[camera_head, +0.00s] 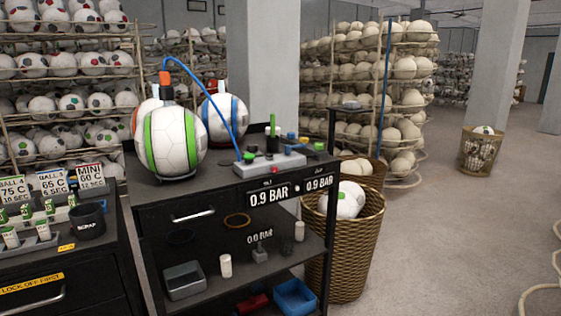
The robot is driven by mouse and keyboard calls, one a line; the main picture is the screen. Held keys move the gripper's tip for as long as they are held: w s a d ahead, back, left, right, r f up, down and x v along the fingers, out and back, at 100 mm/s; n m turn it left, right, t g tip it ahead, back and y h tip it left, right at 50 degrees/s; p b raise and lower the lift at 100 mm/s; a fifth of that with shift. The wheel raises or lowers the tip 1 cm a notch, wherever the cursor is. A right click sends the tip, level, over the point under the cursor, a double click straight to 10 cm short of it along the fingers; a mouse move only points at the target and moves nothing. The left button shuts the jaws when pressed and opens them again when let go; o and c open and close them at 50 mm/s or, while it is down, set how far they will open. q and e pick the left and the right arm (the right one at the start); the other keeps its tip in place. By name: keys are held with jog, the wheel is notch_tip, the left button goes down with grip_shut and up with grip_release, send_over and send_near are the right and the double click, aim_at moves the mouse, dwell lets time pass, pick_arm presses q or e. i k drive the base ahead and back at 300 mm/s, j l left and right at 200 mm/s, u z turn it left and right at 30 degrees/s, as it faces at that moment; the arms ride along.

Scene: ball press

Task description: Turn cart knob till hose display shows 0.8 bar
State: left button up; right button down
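The black cart (190,190) stands in the middle of the view. A grey block (270,162) with coloured caps lies on the cart top. Neither of my grippers shows.
Several balls, one green-and-white (173,142), stand on the cart top. A wicker basket (350,250) with a ball stands close at the cart's right. A dark cabinet (70,270) with price-like signs is at left.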

aim_at(251, 148)
jog(key=i+l+u, duration=0.1)
jog(key=i+l, duration=0.15)
jog(key=i+l+u, duration=0.1)
jog(key=i+l, duration=0.15)
jog(key=l, duration=0.2)
jog(key=i+l+u, duration=0.1)
jog(key=l, duration=0.3)
jog(key=i+l+u, duration=0.1)
jog(key=i+l, duration=0.2)
jog(key=i+l+u, duration=0.1)
jog(key=l, duration=0.4)
jog(key=i, duration=0.1)
